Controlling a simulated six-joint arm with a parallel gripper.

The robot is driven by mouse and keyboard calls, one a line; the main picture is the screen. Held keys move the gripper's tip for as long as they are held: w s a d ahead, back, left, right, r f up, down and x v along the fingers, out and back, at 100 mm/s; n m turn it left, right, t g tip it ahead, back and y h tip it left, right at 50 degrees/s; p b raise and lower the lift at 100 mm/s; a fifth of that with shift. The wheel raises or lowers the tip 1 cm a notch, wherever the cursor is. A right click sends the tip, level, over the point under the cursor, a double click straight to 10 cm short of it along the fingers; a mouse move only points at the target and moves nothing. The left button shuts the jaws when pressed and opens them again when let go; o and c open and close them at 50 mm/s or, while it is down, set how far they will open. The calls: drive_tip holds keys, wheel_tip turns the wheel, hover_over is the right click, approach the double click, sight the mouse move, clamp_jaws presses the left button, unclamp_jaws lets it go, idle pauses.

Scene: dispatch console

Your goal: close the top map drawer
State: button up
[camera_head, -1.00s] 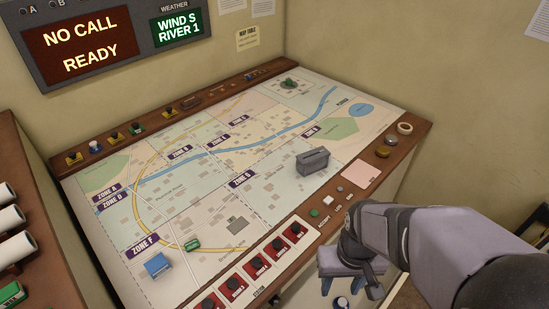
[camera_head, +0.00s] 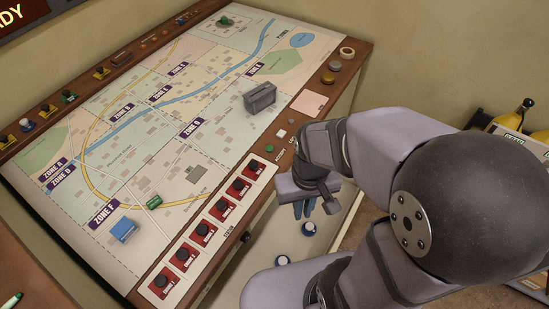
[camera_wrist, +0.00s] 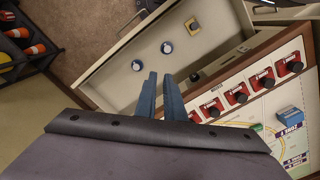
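The top map drawer (camera_wrist: 123,62) stands pulled out from the cream front of the map table. In the wrist view I see its pale inside, holding two round blue-and-white things (camera_wrist: 167,47), and a handle (camera_wrist: 143,11) at its outer front. In the head view the drawer (camera_head: 258,238) shows below the table edge, partly hidden by my arm. My gripper (camera_head: 306,209) is over the drawer area. Its two blue fingers also show in the wrist view (camera_wrist: 160,76), close together with nothing between them. I see no clear contact with the drawer.
The map table's wooden edge (camera_head: 237,205) and its row of red switches (camera_head: 205,231) lie left of my gripper. A grey box (camera_head: 260,97) stands on the map. A shelf with orange and yellow items (camera_wrist: 28,46) stands at the upper left in the wrist view.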

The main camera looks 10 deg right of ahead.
drive_tip(key=shift+d+f, duration=0.15)
drive_tip(key=shift+f, duration=0.05)
clamp_jaws()
drive_tip(key=s+d+f+m+g+y+b, duration=0.1)
drive_tip(key=s+d+f+m+b, duration=0.25)
drive_tip(key=f+b, duration=0.35)
drive_tip(key=s+d+f+m+g+b, duration=0.1)
drive_tip(key=s+d+f+m+b, duration=0.1)
drive_tip(key=d+f+b, duration=0.5)
drive_tip(key=w+d+f+m+y+b, duration=0.2)
drive_tip(key=d+f+m+b, duration=0.45)
drive_tip(key=d+f, duration=0.75)
drive_tip(key=w+d+f+m+t+b, duration=0.35)
drive_tip(key=d+f, duration=0.25)
drive_tip(key=d, duration=0.3)
drive_tip(key=w+d+r+m+t, duration=0.1)
drive_tip(key=w+d+r+m, duration=0.4)
drive_tip(key=w+r+m, duration=0.3)
drive_tip(key=r+m, duration=0.1)
drive_tip(key=m, duration=0.2)
drive_tip(key=shift+d+r+t+p, duration=0.2)
drive_tip(key=shift+t+p, duration=0.1)
drive_tip(key=shift+t, duration=0.05)
